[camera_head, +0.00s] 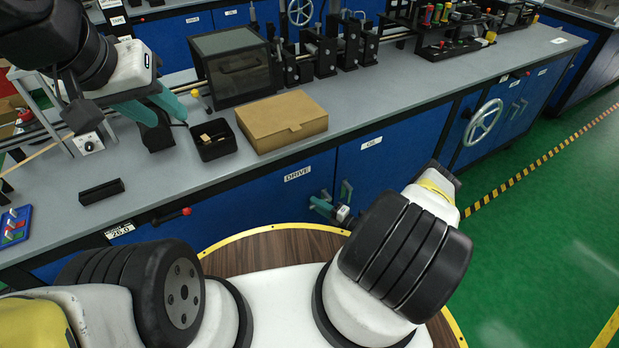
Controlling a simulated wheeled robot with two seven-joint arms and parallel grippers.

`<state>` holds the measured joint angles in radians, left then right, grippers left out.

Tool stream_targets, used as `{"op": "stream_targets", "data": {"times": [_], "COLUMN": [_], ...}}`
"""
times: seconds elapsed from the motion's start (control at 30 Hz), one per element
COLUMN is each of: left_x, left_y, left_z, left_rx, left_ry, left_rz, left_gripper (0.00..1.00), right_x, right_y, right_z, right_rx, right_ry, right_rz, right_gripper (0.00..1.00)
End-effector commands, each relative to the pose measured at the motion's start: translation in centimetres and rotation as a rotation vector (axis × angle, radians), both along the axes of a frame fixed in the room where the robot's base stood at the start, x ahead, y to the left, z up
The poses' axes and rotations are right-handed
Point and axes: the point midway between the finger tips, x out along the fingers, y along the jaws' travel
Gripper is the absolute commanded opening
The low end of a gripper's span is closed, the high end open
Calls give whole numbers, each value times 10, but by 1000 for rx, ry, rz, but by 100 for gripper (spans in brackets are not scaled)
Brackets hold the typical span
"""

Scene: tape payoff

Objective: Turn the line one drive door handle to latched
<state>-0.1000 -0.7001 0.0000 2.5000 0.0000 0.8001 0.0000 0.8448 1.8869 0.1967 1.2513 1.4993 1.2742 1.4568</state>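The drive door (280,203) is a blue cabinet door in the bench front, marked by a white DRIVE label (297,174). My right gripper (335,199) is at this door's right edge, with its teal fingers on either side of where a small handle would sit. The handle is mostly hidden by the gripper and my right arm, so its angle and any contact are unclear. My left gripper (156,108) is above the bench at the left, beside a black block, with its teal fingers apart and nothing visible between them.
A cardboard box (283,121), a small black bin (212,141) and a dark machine case (236,66) stand on the bench. A handwheel (483,122) is on the right cabinets. Green floor is clear at right.

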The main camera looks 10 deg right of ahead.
Motion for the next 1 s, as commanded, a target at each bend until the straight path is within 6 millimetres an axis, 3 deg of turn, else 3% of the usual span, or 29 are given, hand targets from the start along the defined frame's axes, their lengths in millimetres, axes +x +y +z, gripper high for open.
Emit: {"op": "stream_targets", "data": {"times": [0.1,1.0], "left_x": [0,0], "left_y": [0,0], "left_z": [0,0], "left_rx": [0,0], "left_ry": [0,0], "left_rz": [0,0], "left_gripper": [36,36], "right_x": [0,0], "right_y": [0,-1], "right_z": [0,0], "right_rx": [0,-1], "right_ry": [0,-1], "right_rz": [0,0], "right_gripper": [0,0]}}
